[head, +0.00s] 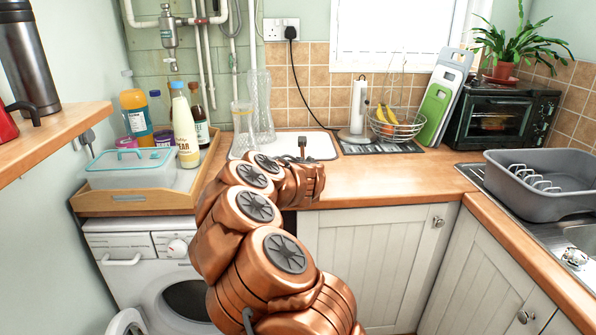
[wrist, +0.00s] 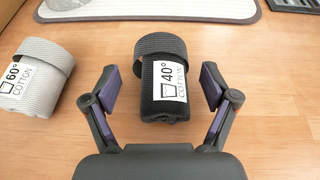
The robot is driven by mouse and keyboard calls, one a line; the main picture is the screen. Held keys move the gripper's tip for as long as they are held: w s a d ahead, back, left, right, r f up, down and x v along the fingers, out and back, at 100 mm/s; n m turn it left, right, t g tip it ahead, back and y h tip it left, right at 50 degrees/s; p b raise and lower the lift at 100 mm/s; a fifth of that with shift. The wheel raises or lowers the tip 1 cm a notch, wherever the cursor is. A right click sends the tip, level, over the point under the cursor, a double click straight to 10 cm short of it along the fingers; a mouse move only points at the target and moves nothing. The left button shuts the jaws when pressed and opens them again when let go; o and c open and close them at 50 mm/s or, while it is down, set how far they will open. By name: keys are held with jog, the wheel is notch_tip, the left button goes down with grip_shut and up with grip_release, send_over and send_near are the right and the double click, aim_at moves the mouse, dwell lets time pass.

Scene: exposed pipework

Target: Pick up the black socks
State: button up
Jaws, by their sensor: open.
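The black socks (wrist: 164,82) are a rolled, ribbed bundle with a white "40° COTTON" label, lying on the wooden worktop in the wrist view. My gripper (wrist: 160,86) is open, with one finger on each side of the bundle's near part. A gap shows between each finger and the socks, so it holds nothing. In the head view my copper arm reaches to the worktop near the white mat, and it hides the socks and most of my gripper.
A grey sock bundle (wrist: 28,76) labelled "60° COTTON" lies left of the black socks. A pale mat (wrist: 150,10) lies beyond them. In the head view a wooden tray (head: 130,200) with bottles stands left, and a wire fruit basket (head: 397,125) stands right. Worktop right of the socks is clear.

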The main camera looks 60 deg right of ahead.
jog(key=shift+x, duration=0.95)
jog(key=shift+c, duration=0.3)
jog(key=c, duration=1.2)
